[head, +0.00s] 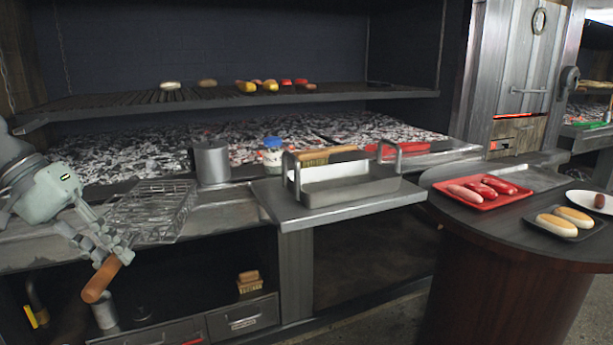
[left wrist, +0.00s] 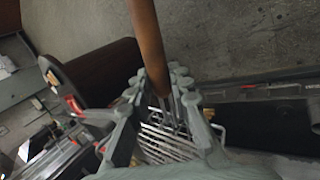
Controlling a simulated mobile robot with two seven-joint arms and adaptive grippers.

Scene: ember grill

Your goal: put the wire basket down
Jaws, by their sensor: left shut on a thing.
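The wire basket (head: 152,212) is a flat metal grid cage over the counter's front edge at the left in the head view. Its brown wooden handle (head: 102,280) sticks out toward me past the edge. My left gripper (head: 98,243) is shut on the basket at the base of the handle. In the left wrist view the handle (left wrist: 148,45) runs up from between the fingers, and the basket's wires (left wrist: 160,148) show below them. Whether the basket touches the counter (head: 218,218) or hangs just above it, I cannot tell. My right gripper is in neither view.
A metal canister (head: 212,163) stands right behind the basket. A metal caddy (head: 345,188) sits on a shelf further right. Coals (head: 95,157) lie behind, under a grill rack (head: 130,101) with food. A round table (head: 470,228) at right holds a red tray (head: 453,187) of sausages.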

